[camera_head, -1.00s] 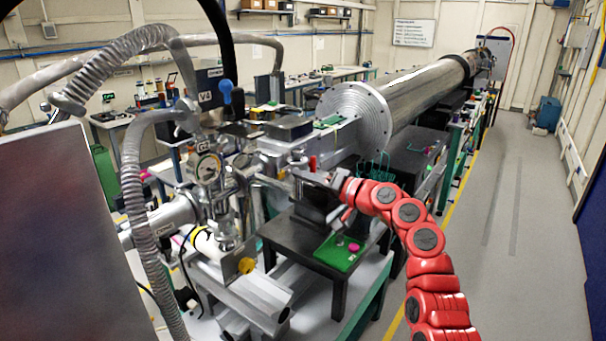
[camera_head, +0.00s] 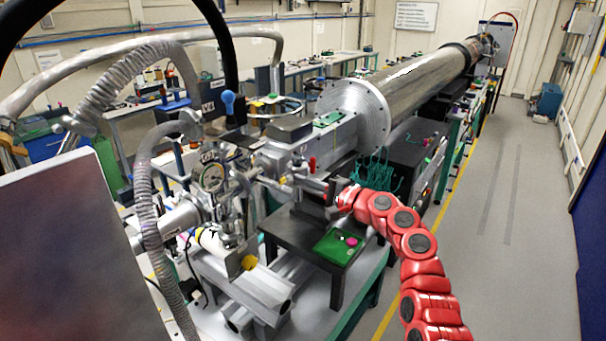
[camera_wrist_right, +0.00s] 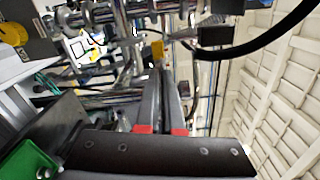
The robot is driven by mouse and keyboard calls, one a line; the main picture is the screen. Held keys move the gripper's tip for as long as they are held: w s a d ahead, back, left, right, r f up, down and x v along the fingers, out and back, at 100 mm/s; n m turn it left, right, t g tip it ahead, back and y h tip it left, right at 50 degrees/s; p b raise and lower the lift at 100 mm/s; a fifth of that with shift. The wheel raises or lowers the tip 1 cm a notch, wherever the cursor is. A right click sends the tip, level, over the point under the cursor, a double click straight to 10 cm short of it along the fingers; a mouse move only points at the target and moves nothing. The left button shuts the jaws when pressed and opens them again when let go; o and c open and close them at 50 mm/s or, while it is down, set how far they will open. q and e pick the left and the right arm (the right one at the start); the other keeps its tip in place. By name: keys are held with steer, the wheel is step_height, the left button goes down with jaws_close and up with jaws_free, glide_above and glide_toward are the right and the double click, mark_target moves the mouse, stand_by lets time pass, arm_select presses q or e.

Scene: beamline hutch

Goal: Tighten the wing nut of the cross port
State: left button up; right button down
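My right arm comes in from the lower right in red, and its dark gripper (camera_head: 312,186) points left at the metal vacuum fittings. In the right wrist view its two dark fingers (camera_wrist_right: 162,85) run side by side towards metal pipework, with red parts at their bases. I cannot tell whether a gap remains at the tips or whether they touch anything. Steel pipe fittings (camera_head: 268,181) lie just left of the gripper, with a small red handle (camera_head: 312,163) above. I cannot make out a wing nut for certain. My left gripper is not in view.
A dark low table (camera_head: 300,236) with a green tray (camera_head: 330,256) stands under the right gripper. A gauge (camera_head: 212,176) and a ribbed hose (camera_head: 146,210) are at the left. The large steel tube (camera_head: 425,90) runs back. The floor at the right is clear.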

steer(key=shift+f+m+p, duration=0.15)
steer(key=shift+m+p, duration=1.5)
steer(key=shift+m, duration=0.55)
steer(key=c, duration=1.4)
jaws_free()
steer(key=shift+o, duration=0.4)
steer(key=shift+d, duration=0.15)
steer(key=shift+s, duration=0.1)
steer(key=b+v, duration=0.5)
steer(key=v, duration=1.2)
steer(key=shift+d, duration=0.15)
